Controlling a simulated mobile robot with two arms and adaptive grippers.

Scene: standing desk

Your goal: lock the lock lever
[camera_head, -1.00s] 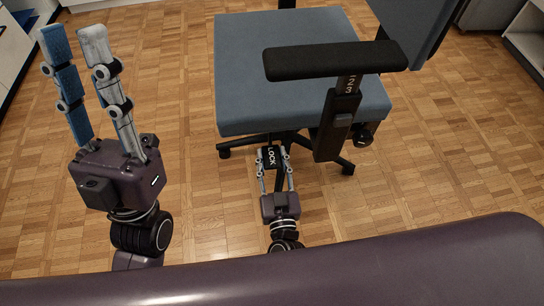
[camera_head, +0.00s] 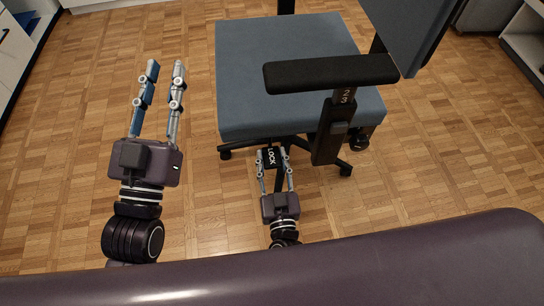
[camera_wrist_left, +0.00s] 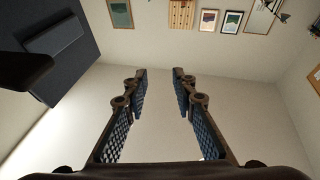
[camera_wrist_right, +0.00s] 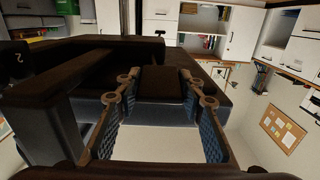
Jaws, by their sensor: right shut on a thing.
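The lock lever is a black paddle marked LOCK (camera_head: 272,158) below the front edge of the blue chair seat (camera_head: 280,75). My right gripper (camera_head: 272,151) is shut on it, with one finger on each side. In the right wrist view a dark block (camera_wrist_right: 163,84) shows between the fingertips, beneath the chair's dark parts. My left gripper (camera_head: 164,66) is open and empty, pointing up to the left of the chair. The left wrist view shows its spread fingers (camera_wrist_left: 158,72) with nothing between them.
The chair's black armrest (camera_head: 330,73) and its upright support (camera_head: 331,132) stand just right of my right gripper. The wheeled base (camera_head: 344,168) is under the seat. Wood floor (camera_head: 420,180) is open on the right and around my left gripper.

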